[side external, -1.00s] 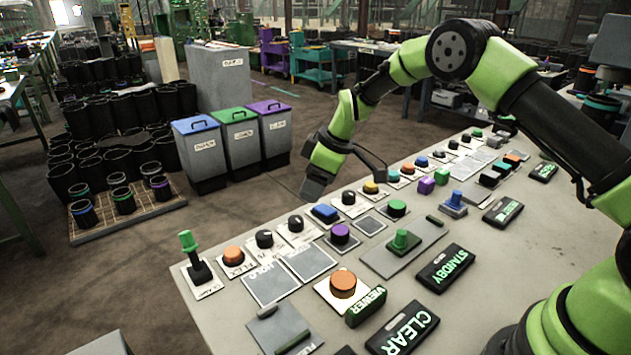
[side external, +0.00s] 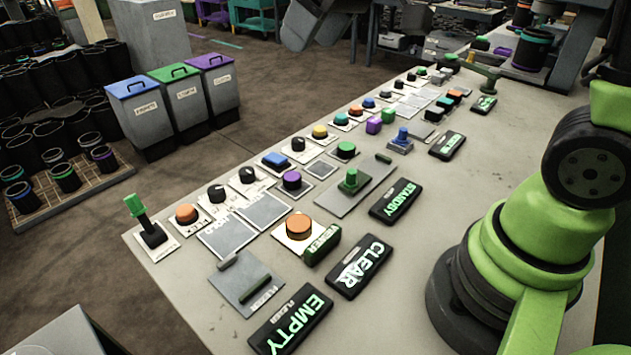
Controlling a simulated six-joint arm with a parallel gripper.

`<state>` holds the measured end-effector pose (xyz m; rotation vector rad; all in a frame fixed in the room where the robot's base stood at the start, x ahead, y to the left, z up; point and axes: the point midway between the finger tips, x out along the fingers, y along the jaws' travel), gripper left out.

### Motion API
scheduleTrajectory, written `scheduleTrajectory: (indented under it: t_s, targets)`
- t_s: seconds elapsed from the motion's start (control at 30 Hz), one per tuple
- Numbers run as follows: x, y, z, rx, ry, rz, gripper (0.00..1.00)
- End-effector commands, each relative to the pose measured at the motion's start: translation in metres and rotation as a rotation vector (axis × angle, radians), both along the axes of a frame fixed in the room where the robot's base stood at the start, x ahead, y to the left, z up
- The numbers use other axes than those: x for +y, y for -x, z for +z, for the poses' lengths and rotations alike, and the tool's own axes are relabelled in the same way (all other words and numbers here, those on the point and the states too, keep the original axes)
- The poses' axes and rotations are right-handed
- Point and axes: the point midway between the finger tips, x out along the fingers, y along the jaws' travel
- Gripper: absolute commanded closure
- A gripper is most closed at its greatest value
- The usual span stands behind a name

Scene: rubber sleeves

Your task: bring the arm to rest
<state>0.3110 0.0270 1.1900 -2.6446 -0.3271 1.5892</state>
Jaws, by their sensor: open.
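My gripper (side external: 308,38) shows as a grey shape at the top edge, left of centre, above and beyond the far side of the control table. It is mostly cut off by the frame. Its jaws are open and I see nothing held in them. My green and black arm (side external: 540,235) stands at the right, with its lower part rising from the table and its upper links out of frame.
The grey control table (side external: 395,225) carries buttons, knobs and levers, including an orange button (side external: 299,228) and a green lever (side external: 135,205). Lit signs include CLEAR (side external: 359,266) and EMPTY (side external: 291,322).

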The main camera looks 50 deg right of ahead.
Motion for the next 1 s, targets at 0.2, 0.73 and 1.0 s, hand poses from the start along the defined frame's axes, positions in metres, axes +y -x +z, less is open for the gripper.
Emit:
scheduleTrajectory:
  t_s: [0.2,0.73,1.0]
  targets:
    - [0.002,0.087,0.025,-0.037,-0.096,-0.201,0.38]
    - [0.001,0.168,0.007,-0.061,-0.222,-0.426,0.38]
    - [0.001,0.168,0.007,-0.061,-0.222,-0.424,0.38]
